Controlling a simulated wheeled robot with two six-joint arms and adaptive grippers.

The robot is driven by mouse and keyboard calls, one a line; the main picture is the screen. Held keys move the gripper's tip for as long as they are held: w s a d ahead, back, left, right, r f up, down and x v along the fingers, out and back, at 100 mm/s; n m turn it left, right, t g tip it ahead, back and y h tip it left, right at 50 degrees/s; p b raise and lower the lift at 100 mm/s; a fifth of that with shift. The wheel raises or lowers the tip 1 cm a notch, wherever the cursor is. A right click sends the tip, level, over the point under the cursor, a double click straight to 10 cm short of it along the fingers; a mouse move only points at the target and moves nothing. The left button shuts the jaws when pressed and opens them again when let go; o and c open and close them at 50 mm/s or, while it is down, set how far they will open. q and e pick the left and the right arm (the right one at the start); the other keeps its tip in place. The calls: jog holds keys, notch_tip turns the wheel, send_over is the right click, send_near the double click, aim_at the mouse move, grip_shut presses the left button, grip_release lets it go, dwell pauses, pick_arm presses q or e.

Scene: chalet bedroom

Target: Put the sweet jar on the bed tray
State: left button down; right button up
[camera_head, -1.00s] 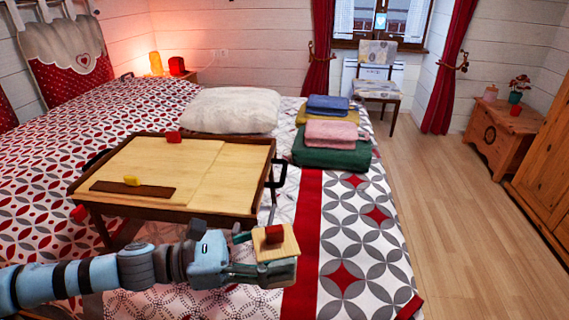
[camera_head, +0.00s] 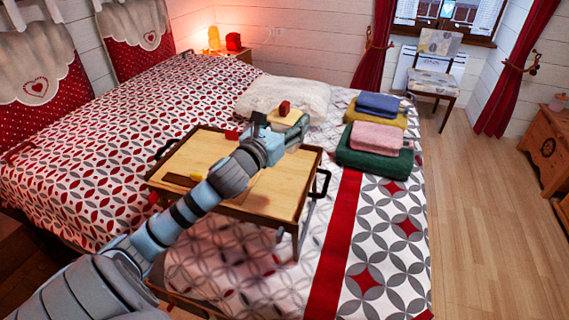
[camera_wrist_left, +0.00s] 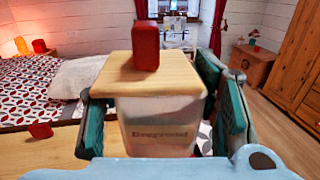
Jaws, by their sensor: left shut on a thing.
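The sweet jar (camera_wrist_left: 160,125) shows in the left wrist view as a clear, lettered container with a flat wooden lid and a red block on top. In the head view its lid (camera_head: 290,117) shows, upright, over the far right part of the bed tray. My left gripper (camera_head: 283,140) is shut on the jar, with fingers on both sides of it. The wooden bed tray (camera_head: 285,187) stands on its legs on the bed, partly hidden by my left arm. I cannot tell the jar's height above it. My right gripper is not in view.
A red block (camera_head: 232,134) is at the tray's far edge, and a dark strip (camera_head: 180,180) lies at its near left. A white pillow (camera_head: 313,95) lies behind the tray, and folded towels, with a green one (camera_head: 375,164) lowest, are to the right.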

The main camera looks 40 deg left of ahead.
aim_at(282, 106)
pick_arm(q)
jog(key=a+r+y+p, duration=0.1)
jog(key=w+a+r+n+y+p, duration=0.1)
jog(key=a+r+n+y+p, duration=0.1)
jog(key=shift+w+g, duration=0.3)
jog(key=shift+g, duration=0.1)
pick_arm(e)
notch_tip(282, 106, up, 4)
pick_arm(q)
jog(key=shift+a+f+y, duration=0.1)
jog(key=shift+f+y, duration=0.2)
notch_tip(282, 106, down, 20)
jog(key=b, duration=1)
jog(key=shift+r, duration=0.15)
jog(key=c, duration=1.1)
grip_release()
jog(key=shift+f, duration=0.2)
jog(key=o, duration=0.5)
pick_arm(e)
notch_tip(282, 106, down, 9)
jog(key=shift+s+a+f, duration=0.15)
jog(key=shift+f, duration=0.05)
